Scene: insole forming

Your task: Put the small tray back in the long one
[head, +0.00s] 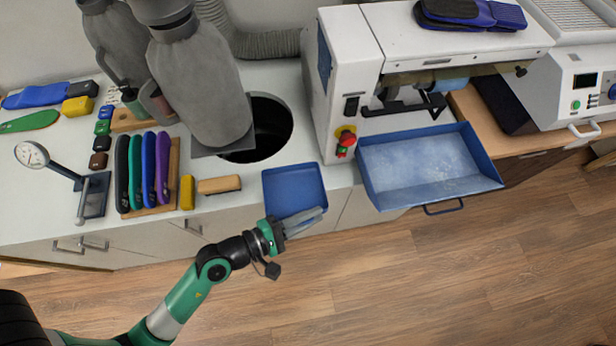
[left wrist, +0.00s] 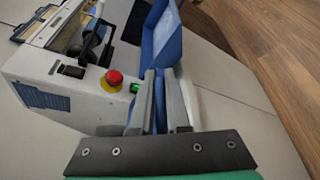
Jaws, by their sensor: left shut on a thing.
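The small blue tray (head: 293,186) is at the counter's front edge in the head view, its open side facing up. My left gripper (head: 304,219) is shut on its near rim. I cannot tell whether the tray touches the counter. In the left wrist view, blue shows at and between the fingers (left wrist: 163,102), and the fingers hide part of the tray. The long blue tray (head: 425,170) juts out from the front of the white machine, right of the small tray, and looks empty. My right gripper is not in view.
The white machine (head: 345,75) has a red stop button (head: 343,142) close to the long tray's left side. A round dark hole (head: 268,128) is in the counter behind the small tray. A wooden brush (head: 219,185) and yellow block (head: 187,192) lie left. The floor in front is clear.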

